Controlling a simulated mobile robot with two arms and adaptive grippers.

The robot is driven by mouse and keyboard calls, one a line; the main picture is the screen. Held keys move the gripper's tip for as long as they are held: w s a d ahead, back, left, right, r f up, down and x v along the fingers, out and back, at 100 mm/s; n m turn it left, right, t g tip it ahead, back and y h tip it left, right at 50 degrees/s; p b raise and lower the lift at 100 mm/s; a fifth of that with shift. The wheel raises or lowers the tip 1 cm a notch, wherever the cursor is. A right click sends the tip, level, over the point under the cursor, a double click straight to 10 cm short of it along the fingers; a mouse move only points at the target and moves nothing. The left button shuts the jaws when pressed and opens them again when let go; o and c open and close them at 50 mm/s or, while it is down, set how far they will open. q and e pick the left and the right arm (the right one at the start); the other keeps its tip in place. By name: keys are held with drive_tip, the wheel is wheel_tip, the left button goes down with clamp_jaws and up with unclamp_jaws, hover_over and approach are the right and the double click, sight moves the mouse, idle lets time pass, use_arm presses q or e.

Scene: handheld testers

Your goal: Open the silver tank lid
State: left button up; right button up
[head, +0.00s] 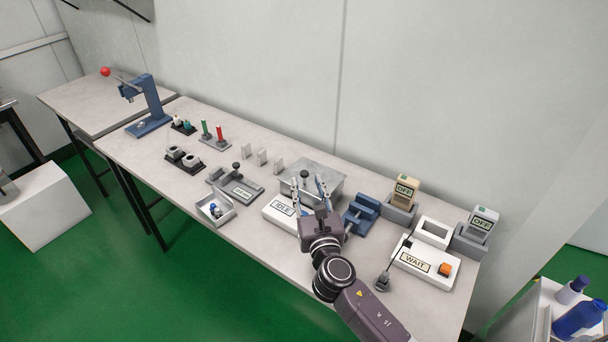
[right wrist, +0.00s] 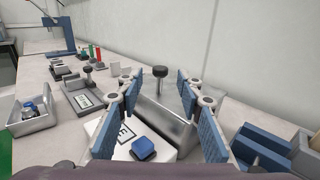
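The silver tank (head: 334,186) stands near the back of the table, right of the middle. Its flat lid (head: 318,169) appears to lie closed on top. A black knob (right wrist: 160,73) on a short post stands up from the lid in the right wrist view. My right gripper (head: 309,183) is open and empty, in front of the tank. Its blue-padded fingers (right wrist: 160,107) point toward the tank, with the knob between and beyond them, apparently untouched. The gripper hides part of the tank's front in the head view. My left gripper is not in view.
A white IDLE box (head: 282,211) with a blue button (right wrist: 143,148) sits just before the tank. A blue fixture (head: 361,214) is close on the right, a grey clamp plate (head: 237,186) on the left. A WAIT box (head: 425,264) stands farther right.

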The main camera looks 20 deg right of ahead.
sight(305, 177)
drive_tip(key=w, duration=0.4)
drive_tip(key=shift+d, duration=0.25)
drive_tip(key=shift+w, duration=0.45)
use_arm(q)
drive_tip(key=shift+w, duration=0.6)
use_arm(e)
clamp_jaws()
